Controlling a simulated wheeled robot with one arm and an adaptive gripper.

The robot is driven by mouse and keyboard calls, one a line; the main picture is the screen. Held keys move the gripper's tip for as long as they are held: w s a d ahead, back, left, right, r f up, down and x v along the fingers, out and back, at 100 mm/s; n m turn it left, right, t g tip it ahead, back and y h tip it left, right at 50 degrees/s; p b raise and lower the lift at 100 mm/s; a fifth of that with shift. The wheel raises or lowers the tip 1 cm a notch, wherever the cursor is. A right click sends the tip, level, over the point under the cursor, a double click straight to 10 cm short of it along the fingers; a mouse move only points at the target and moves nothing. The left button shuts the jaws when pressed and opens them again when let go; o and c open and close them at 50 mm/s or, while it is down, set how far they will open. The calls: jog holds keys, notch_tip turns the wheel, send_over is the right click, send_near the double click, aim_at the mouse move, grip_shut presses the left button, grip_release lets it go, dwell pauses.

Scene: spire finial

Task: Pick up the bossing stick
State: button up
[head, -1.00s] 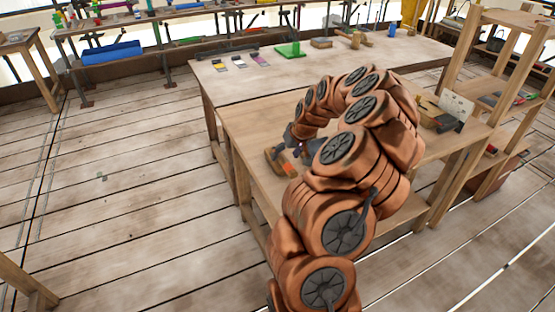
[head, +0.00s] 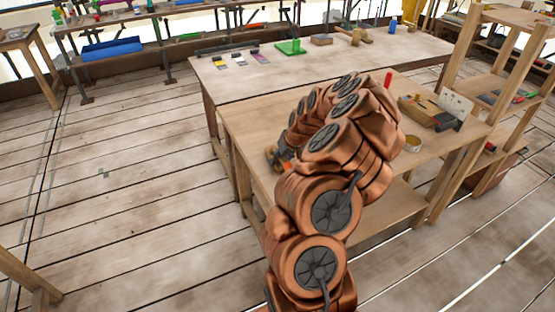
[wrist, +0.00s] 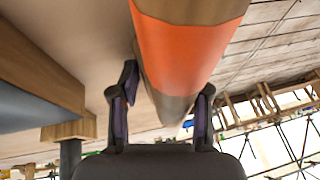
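In the wrist view, a thick round stick (wrist: 185,52) with an orange band and grey-brown parts runs down from the top edge, looking narrower lower down. I take it for the bossing stick. My gripper (wrist: 168,97) has one dark finger on each side of it. Both fingertips are very near its sides; I cannot tell whether both press on it.
The wooden worktable (head: 250,126) lies under my arm. In the wrist view, a wood-and-grey object (wrist: 45,75) is close on the left. A tin (head: 413,145), a red cylinder (head: 388,79) and a wooden box (head: 420,108) stand on the table's right. Open plank floor lies left.

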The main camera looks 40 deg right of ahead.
jog(key=c, duration=0.7)
